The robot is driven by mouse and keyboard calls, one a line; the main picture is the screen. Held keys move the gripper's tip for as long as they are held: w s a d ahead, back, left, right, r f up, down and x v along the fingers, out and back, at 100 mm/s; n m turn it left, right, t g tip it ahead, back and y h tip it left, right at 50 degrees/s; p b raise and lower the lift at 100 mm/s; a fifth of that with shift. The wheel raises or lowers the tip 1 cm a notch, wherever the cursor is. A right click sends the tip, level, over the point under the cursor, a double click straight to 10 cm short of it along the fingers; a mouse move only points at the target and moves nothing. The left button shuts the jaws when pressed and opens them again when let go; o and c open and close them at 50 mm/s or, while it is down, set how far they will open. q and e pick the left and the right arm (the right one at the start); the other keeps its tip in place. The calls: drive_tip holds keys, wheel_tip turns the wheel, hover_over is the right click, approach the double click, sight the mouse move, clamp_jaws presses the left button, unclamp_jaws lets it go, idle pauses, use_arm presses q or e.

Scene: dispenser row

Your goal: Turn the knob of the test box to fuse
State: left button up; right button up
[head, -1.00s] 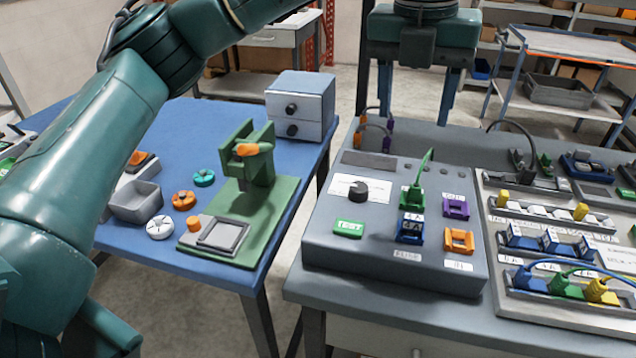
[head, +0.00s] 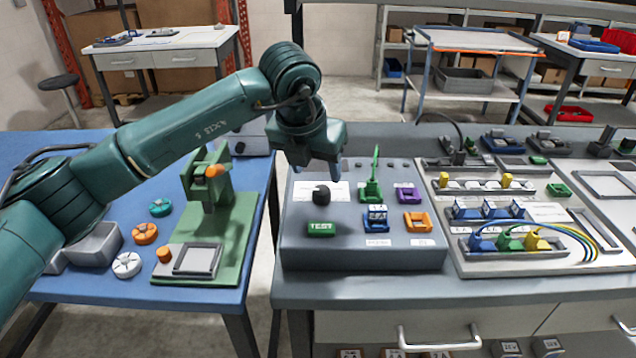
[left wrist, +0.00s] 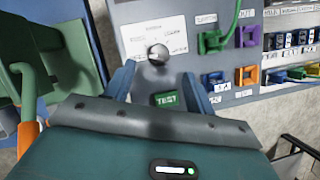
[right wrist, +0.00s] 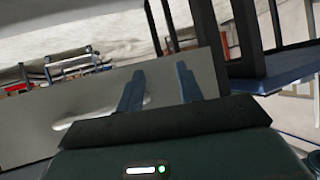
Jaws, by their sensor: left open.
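The grey test box (head: 350,257) stands on the right bench. Its dark round knob (head: 321,191) sits on a white printed label (head: 338,188) at the box's upper left, and the green TEST button (head: 321,229) is below it. In the left wrist view the knob (left wrist: 158,54) shows just beyond the fingertips; the label's print is too small to read. My left gripper (head: 318,167) is open and empty above the knob, apart from it; its two blue fingers (left wrist: 158,70) also show in the left wrist view. My right gripper (right wrist: 160,68) is open and empty.
Green, purple, blue and orange sockets (head: 417,222) fill the box's right half, and a green cable (head: 375,165) rises there. A grey panel (head: 600,262) with coloured plugs lies to the right. A green press fixture (head: 225,235) is on the blue table at left.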

sight(321, 190)
use_arm(q)
drive_tip(key=x, duration=0.5)
drive_tip(key=shift+w+f+p, duration=0.15)
drive_tip(key=shift+f+p, duration=0.2)
drive_tip(key=shift+w+f, duration=0.2)
drive_tip(key=shift+f, duration=0.3)
drive_tip(key=c, duration=1)
drive_tip(key=shift+o, duration=0.2)
